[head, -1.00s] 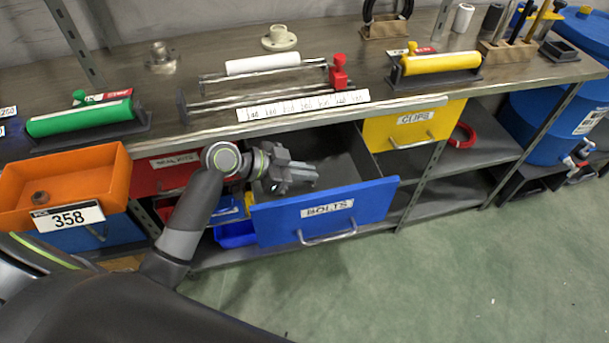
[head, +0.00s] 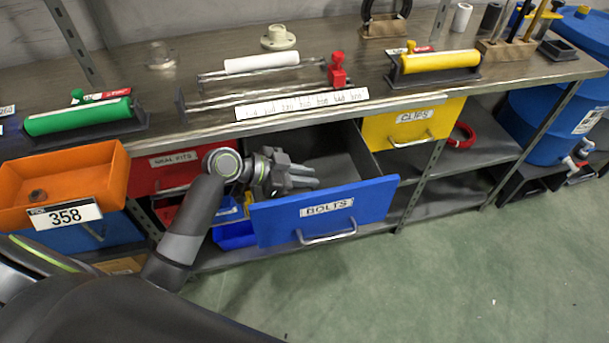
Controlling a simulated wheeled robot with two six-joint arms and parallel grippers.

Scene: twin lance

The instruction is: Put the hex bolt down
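My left gripper (head: 301,176) is over the open blue drawer (head: 322,212) labelled BOLTS, its fingers pointing right inside the drawer's outline. The two fingers show as grey bars close to each other. I cannot tell whether they are apart or closed on something. No hex bolt can be made out at the fingers or in the visible part of the drawer, and the gripper and drawer front hide part of its inside. A small dark hex-shaped piece (head: 38,195) lies in the orange bin (head: 85,168) at the left. My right gripper is not in view.
A yellow CLIPS drawer (head: 411,124) is right of the blue one, and a red SEAL KITS drawer (head: 165,172) is left. The workbench (head: 350,75) above holds green, white and yellow rollers. The green floor (head: 430,270) in front is clear.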

